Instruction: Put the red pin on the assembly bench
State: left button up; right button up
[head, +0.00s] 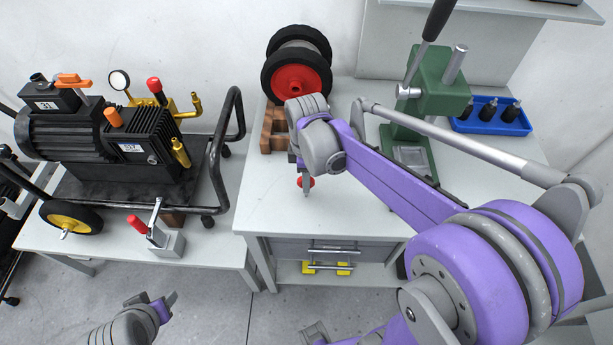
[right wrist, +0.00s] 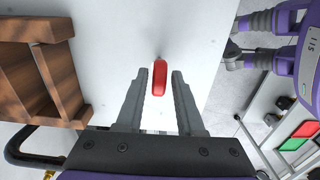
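The red pin (head: 306,182) is low over or on the light grey bench top (head: 262,205), near its front edge. In the right wrist view the red pin (right wrist: 160,78) lies between the fingertips, with a gap on each side. My right gripper (head: 306,188) points down at the bench, open and around the pin without visibly gripping it. It also shows in the right wrist view (right wrist: 160,88). My left gripper (head: 168,302) is at the bottom left over the floor, away from the pin; its opening is unclear.
A wooden block stand (head: 268,130) and a black wheel with red hub (head: 296,75) stand just behind. A green press (head: 438,85) and blue tray (head: 490,116) are to the right. A pump cart (head: 110,150) sits on the lower left table. The bench's front left is clear.

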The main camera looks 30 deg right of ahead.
jog(key=shift+o, duration=0.5)
notch_tip(320, 180, up, 12)
jog(key=s+a+f+m+t, duration=0.5)
jog(key=s+f+m, duration=0.5)
jog(key=s+m, duration=0.1)
jog(key=shift+s+a+f+m+t+p, duration=0.15)
jog(key=shift+s+f+m+t+p, duration=0.15)
jog(key=shift+s+p, duration=0.15)
